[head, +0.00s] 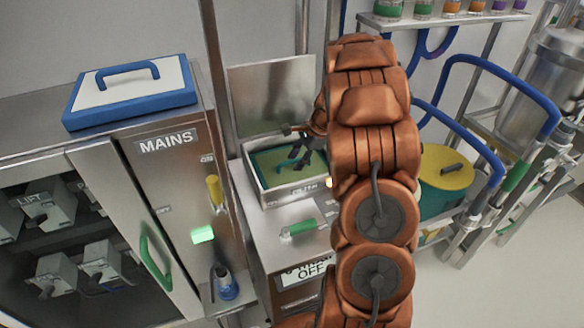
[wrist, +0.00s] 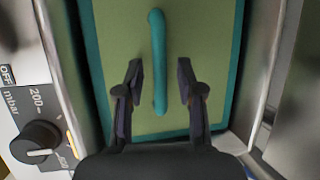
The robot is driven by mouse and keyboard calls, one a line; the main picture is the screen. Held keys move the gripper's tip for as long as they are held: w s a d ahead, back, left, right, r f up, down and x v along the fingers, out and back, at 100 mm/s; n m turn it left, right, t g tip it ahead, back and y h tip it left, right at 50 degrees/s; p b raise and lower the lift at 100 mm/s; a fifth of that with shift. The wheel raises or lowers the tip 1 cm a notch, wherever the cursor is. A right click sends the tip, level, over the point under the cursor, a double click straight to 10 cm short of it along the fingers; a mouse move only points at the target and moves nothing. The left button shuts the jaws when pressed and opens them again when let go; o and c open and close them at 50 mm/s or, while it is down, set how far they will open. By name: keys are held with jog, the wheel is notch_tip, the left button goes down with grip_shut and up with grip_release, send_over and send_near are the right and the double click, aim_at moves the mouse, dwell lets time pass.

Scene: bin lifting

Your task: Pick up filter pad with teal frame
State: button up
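The filter pad with teal frame (head: 268,161) lies in an open metal tray (head: 262,199) on the steel cabinet in the head view. In the wrist view its green pad (wrist: 213,55) fills the middle, with a teal handle (wrist: 158,65) running lengthwise over it. My gripper (wrist: 160,84) is open, with one finger on each side of the handle. The fingers look apart from the handle, and I cannot tell their exact height over it. In the head view my gripper (head: 296,158) is over the pad and partly hides it.
A raised metal lid (head: 272,95) stands behind the tray. A black knob (wrist: 36,142) is beside the tray. A blue-framed white pad (head: 130,85) lies on the left cabinet.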

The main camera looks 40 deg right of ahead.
grip_shut()
jog(key=shift+r, duration=0.1)
dwell(0.4)
notch_tip(320, 180, up, 9)
jog(key=shift+f+b, duration=0.15)
jog(key=shift+b, duration=1.1)
jog(key=shift+r+p, duration=0.4)
jog(key=shift+r, duration=0.5)
jog(key=shift+f, duration=0.2)
